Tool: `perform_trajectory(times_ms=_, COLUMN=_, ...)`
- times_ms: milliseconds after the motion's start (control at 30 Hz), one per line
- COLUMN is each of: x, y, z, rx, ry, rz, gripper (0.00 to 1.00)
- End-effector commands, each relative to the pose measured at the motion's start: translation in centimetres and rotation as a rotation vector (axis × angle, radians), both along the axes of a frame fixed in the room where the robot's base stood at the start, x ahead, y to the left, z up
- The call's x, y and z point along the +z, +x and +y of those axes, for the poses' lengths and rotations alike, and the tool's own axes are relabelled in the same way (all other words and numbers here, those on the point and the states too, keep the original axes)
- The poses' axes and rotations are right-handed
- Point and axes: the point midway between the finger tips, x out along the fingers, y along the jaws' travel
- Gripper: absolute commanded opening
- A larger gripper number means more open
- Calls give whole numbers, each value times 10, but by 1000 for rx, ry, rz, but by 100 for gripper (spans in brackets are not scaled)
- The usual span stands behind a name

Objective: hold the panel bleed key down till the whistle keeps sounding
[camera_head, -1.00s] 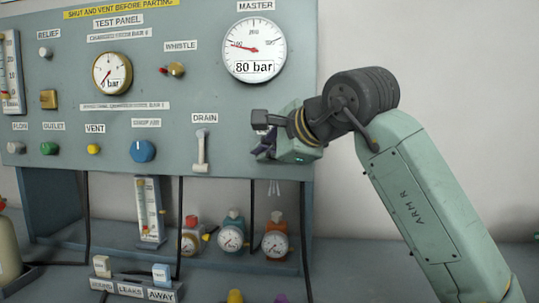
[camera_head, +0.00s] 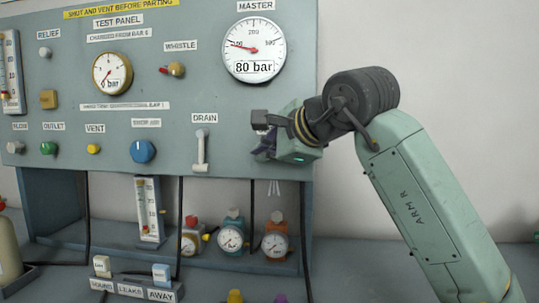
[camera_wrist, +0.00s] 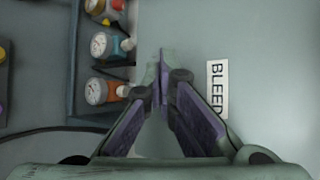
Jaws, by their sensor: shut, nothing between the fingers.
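My gripper (camera_head: 262,147) is shut and empty. It is at the right edge of the grey test panel (camera_head: 215,95), right of the DRAIN lever and below the MASTER gauge. In the wrist view its purple-padded fingers (camera_wrist: 160,75) come together close to the panel face. The BLEED label (camera_wrist: 217,90) is just right of the fingers there. I cannot make out the bleed key; my gripper seems to hide it, so touching or pressing cannot be told. The whistle (camera_head: 177,69), a brass fitting with a red tip, is on the panel's upper middle under its label.
The MASTER gauge (camera_head: 254,49) reads 80 bar. The white DRAIN lever (camera_head: 201,150) is left of my gripper. Several small gauged units, including an orange one (camera_head: 275,243), stand on the shelf below. Dark hoses hang beneath the panel. Bare wall lies to the right.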

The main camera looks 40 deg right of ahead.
Motion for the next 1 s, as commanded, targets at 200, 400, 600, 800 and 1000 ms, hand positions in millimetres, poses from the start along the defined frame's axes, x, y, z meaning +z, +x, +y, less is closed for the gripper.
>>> perform_trajectory(times_ms=200, x=0, y=0, z=-1, rx=-3, ry=1, rz=0, gripper=0)
perform_trajectory(times_ms=400, x=0, y=0, z=-1, rx=-3, ry=1, rz=0, gripper=0)
perform_trajectory(times_ms=600, x=0, y=0, z=-1, rx=-2, ry=0, rz=0, gripper=0)
perform_trajectory(times_ms=800, x=-1, y=-4, z=4, rx=-2, ry=0, rz=0, gripper=0)
perform_trajectory(times_ms=1000, x=-2, y=-12, z=12, rx=-3, ry=-1, rz=0, gripper=0)
